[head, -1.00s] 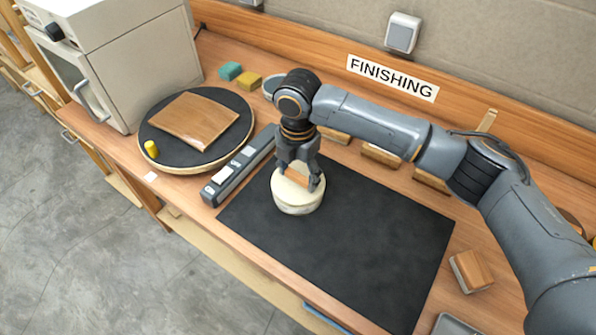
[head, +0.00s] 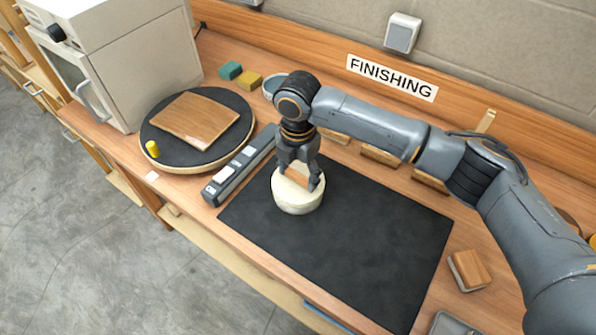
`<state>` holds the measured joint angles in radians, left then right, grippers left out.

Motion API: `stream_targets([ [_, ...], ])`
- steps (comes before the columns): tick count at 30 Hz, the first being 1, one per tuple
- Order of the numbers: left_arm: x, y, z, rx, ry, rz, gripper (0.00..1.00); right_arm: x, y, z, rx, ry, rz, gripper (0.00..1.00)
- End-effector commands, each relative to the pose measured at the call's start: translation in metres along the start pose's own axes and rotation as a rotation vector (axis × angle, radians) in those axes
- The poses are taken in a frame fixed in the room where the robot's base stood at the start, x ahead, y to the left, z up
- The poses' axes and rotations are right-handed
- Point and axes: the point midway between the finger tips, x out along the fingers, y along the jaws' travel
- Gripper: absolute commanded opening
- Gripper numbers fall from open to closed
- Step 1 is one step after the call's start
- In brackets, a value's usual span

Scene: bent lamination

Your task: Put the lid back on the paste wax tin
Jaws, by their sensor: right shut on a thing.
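The round cream paste wax tin (head: 298,207) stands upright near the left end of the black mat (head: 370,235). My right gripper (head: 298,183) points down over its top, fingers spread around a brown piece that looks like part of the lid (head: 297,179). It is shut on the lid, which is at the top of the tin. The fingers hide much of the lid, so I cannot tell whether it is fully seated. My left gripper is not in view.
A black turntable (head: 165,149) with a brown board (head: 194,120) and yellow cylinder (head: 152,149) stands at left, beside a grey bar (head: 240,165). A cabinet (head: 120,60) is behind. A wooden block (head: 469,270) lies at right. The mat's middle and right are clear.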

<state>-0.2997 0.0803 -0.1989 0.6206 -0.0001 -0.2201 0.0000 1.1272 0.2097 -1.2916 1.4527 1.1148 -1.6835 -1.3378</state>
Motion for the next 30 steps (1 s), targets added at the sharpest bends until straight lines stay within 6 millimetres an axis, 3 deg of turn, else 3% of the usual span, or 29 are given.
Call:
stream_targets([
  [30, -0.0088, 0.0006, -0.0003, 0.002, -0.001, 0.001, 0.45, -0.0004, 0.0001, 0.0001, 0.000, 0.000, 0.000, 0.34],
])
